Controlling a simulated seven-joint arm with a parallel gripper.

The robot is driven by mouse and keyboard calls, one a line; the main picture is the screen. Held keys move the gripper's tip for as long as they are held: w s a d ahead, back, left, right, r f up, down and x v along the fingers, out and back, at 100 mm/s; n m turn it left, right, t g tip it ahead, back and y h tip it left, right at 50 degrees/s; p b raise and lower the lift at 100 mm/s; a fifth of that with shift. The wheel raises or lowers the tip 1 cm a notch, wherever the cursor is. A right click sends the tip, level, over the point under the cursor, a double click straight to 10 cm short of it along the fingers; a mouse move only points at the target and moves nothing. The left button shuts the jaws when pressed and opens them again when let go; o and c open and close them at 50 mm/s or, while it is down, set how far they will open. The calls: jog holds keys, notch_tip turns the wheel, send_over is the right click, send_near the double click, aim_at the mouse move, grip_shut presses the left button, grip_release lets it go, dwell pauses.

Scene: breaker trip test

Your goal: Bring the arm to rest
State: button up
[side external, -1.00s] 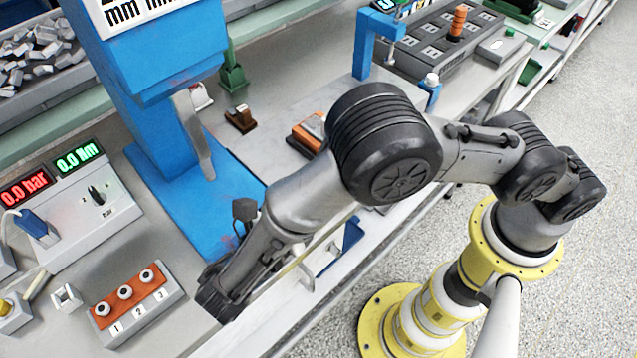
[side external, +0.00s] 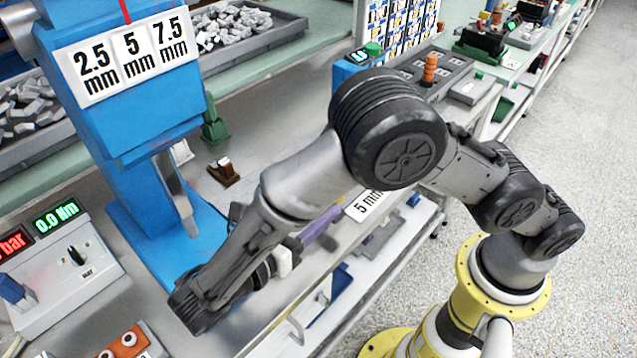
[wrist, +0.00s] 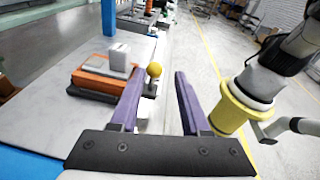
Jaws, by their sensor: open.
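My gripper (wrist: 158,73) is open in the wrist view, with its two purple fingers spread and nothing held between them. A yellow ball knob (wrist: 154,69) on a dark stem shows beyond the gap, near the left finger; I cannot tell its exact distance. In the side external view my arm reaches over the bench's front edge, and one purple finger (side external: 322,228) shows past the wrist. The rest of my gripper is mostly hidden behind my own arm there.
An orange and grey block (wrist: 98,78) lies on the bench, left of my fingers. A blue press (side external: 140,130) stands left of my arm. A "5 mm" sign (side external: 366,206) is near the bench edge. Open floor (side external: 570,150) lies to the right.

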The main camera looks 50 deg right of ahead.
jog(key=s+d+r+m+t+y, duration=0.2)
jog(key=s+d+r+m+y, duration=0.3)
jog(key=d+m+y, duration=0.3)
jog(key=s+d+r+m+t+y, duration=0.2)
jog(key=s+d+r+m+y, duration=0.2)
jog(key=s+d+m+y, duration=0.3)
jog(key=d+m+y, duration=0.1)
jog(key=d+m, duration=0.3)
jog(key=m, duration=0.1)
jog(key=shift+d+r, duration=0.35)
jog(key=shift+r, duration=0.05)
dwell(1.0)
